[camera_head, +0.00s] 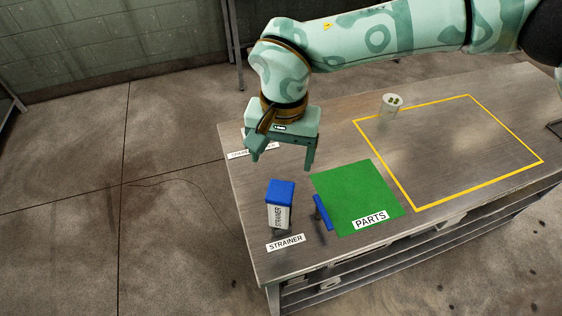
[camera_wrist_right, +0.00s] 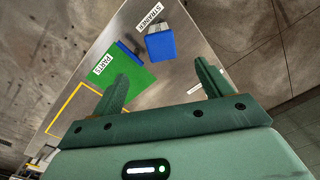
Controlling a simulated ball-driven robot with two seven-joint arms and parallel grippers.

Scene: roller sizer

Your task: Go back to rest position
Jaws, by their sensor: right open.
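My right gripper (camera_head: 281,156) is open and empty, its fingers pointing down above the left part of the table. Its two green fingers also show spread in the right wrist view (camera_wrist_right: 161,85). A blue-topped box labelled STRAINER (camera_head: 280,205) stands upright on the table, below and apart from the fingers; it also shows in the right wrist view (camera_wrist_right: 160,46). My left gripper is not in view.
The table (camera_head: 260,240) carries a green PARTS mat (camera_head: 355,195) with a blue piece (camera_head: 322,213) by its left edge. A yellow outline (camera_head: 387,163) encloses a mostly bare area. A small whitish cup (camera_head: 392,104) stands near the far edge. Open floor lies left.

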